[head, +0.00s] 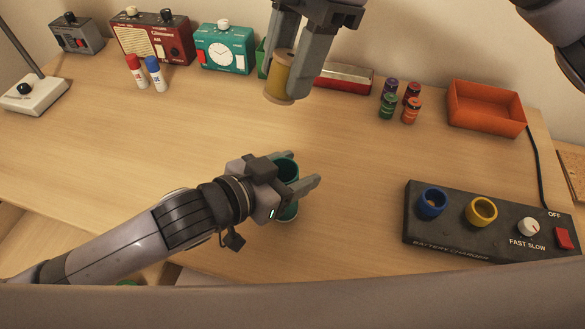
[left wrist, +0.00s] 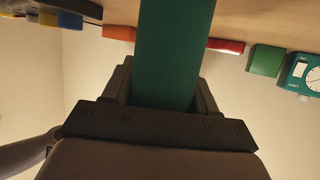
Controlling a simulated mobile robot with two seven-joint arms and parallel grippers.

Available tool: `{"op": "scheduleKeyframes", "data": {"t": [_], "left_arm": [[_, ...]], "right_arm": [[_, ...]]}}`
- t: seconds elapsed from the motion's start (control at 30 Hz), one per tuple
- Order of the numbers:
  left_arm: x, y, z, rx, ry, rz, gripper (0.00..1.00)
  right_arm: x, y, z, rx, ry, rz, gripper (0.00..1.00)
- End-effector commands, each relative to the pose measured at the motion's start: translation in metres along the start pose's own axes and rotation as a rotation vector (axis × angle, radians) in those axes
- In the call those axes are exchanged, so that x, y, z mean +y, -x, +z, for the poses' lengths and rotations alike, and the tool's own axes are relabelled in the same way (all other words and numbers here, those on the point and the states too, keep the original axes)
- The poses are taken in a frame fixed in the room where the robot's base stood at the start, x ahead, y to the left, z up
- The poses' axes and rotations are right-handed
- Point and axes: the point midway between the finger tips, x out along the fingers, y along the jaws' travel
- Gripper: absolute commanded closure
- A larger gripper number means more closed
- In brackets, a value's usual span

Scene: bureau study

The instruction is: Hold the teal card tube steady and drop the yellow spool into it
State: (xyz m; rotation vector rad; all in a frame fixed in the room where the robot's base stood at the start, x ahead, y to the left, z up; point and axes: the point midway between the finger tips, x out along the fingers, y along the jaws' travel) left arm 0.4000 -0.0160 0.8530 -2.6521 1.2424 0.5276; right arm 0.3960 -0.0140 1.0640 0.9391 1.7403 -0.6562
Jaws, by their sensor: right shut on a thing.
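The teal card tube (head: 287,212) stands on the desk near its front edge, its open top partly hidden by my left gripper. My left gripper (head: 304,176) has a finger on each side of the tube and looks shut on it. In the left wrist view the tube (left wrist: 176,50) runs between both fingers, with no clear gap. My right gripper (head: 297,70) points down and is shut on the yellow spool (head: 280,80). The spool hangs in the air, higher in the picture than the tube and apart from it.
A battery charger (head: 455,236) with blue and yellow rings lies at the right. Glue sticks (head: 146,75), a teal clock (head: 224,48) and radio (head: 150,40) are at back left.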

Motion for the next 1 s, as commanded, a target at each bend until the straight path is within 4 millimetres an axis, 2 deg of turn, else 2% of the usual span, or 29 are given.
{"op": "scheduleKeyframes", "data": {"t": [1.0], "left_arm": [[0.0,0.0,0.0,0.0,0.0,0.0,0.72]], "right_arm": [[0.0,-0.063,0.023,0.0,-0.001,-0.001,0.91]]}}
